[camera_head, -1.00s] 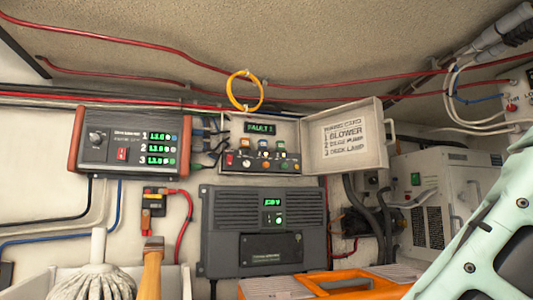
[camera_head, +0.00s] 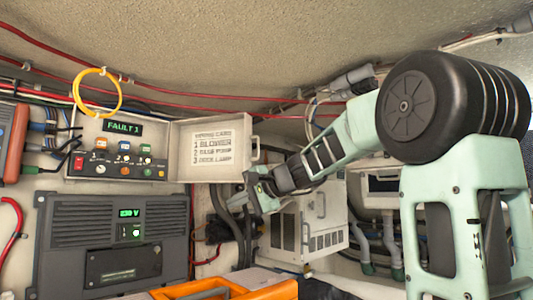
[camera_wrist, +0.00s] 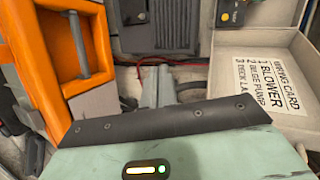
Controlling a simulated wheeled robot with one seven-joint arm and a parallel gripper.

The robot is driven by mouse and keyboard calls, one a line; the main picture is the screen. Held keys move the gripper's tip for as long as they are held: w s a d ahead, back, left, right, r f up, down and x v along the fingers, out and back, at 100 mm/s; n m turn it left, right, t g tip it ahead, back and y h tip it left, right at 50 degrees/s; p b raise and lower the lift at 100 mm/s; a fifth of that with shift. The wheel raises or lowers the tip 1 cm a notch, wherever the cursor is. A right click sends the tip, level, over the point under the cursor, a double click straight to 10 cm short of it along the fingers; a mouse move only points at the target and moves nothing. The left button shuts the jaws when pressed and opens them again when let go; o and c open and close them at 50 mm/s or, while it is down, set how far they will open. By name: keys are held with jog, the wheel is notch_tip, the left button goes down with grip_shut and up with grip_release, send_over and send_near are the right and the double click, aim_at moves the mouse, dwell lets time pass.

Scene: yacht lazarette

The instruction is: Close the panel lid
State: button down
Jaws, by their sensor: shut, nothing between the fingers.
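The panel lid (camera_head: 184,168) is a cream door with a printed wiring card, hinged on the right side of the cream control panel box (camera_head: 73,162). It stands wide open, swung out to the right. Its small handle (camera_head: 255,148) is on the free right edge. The box shows a green "FAULT 1" display and coloured buttons. My gripper (camera_head: 247,200) is shut and empty, just below and right of the lid's lower right corner; I cannot tell the depth gap. In the wrist view my gripper fingers (camera_wrist: 155,88) point forward, left of the lid (camera_wrist: 290,62).
A dark grey inverter unit (camera_head: 90,215) is mounted below the box. An orange toolbox (camera_head: 270,288) stands in front, and also shows in the wrist view (camera_wrist: 97,30). A white ventilated cabinet (camera_head: 322,207) and hoses are to the right. A yellow cable loop (camera_head: 77,95) hangs above.

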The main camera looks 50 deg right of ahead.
jog(key=s+d+r+m+t+h+p, duration=0.1)
jog(key=s+d+r+m+t+h, duration=0.2)
jog(key=d+r, duration=0.5)
jog(key=s+d+r+m+t+h, duration=0.1)
jog(key=s+d+r+m+h, duration=0.1)
jog(key=s+d+r, duration=0.4)
jog(key=w+d+r+p, duration=0.25)
jog(key=w+p, duration=0.35)
jog(key=w, duration=0.6)
jog(key=a, duration=0.1)
jog(key=a+f, duration=0.1)
jog(key=s+a+p, duration=0.1)
jog(key=shift+a+f, duration=0.15)
jog(key=shift+a, duration=0.05)
jog(key=shift+f, duration=0.1)
